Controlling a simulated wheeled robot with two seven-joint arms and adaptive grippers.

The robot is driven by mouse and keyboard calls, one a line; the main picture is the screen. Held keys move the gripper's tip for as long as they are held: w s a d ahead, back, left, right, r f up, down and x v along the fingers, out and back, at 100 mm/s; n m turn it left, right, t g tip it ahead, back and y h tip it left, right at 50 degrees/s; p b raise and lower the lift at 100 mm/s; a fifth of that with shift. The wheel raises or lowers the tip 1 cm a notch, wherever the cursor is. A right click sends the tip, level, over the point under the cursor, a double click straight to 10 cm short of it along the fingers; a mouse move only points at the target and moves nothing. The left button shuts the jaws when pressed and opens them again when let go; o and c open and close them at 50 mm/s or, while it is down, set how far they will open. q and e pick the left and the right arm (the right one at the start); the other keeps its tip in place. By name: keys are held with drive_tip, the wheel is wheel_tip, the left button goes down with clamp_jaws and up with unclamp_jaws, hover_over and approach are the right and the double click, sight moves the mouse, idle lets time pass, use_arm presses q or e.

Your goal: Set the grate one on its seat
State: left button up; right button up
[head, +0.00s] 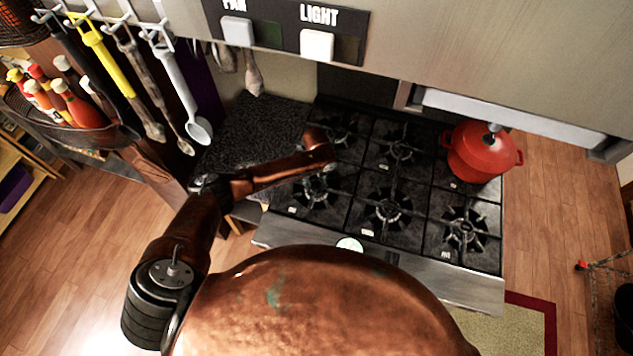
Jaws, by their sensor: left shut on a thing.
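A six-burner stove (476,284) stands in the middle, its top covered by dark square grates. My left gripper (324,163) reaches in over the left side of the stove, between the rear-left and front-left burners. It is shut on a dark grate (343,180) at the left of the stove top. The gripper hides part of this grate, and I cannot tell whether it lies flat or is slightly raised. The other grates (399,150) look level in the middle and right columns. My right gripper is not in view.
A red lidded pot (479,152) stands at the rear right of the stove. A dark speckled counter (262,122) lies to the left. Utensils hang from a rack (108,20) at the upper left, near a basket of bottles (62,128). A hood (470,50) overhangs the back.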

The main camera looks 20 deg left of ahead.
use_arm(q)
drive_tip(key=shift+f, duration=0.25)
idle(0.4)
drive_tip(key=o, duration=1.3)
wheel_tip(320, 180, up, 8)
drive_tip(key=shift+f, duration=0.25)
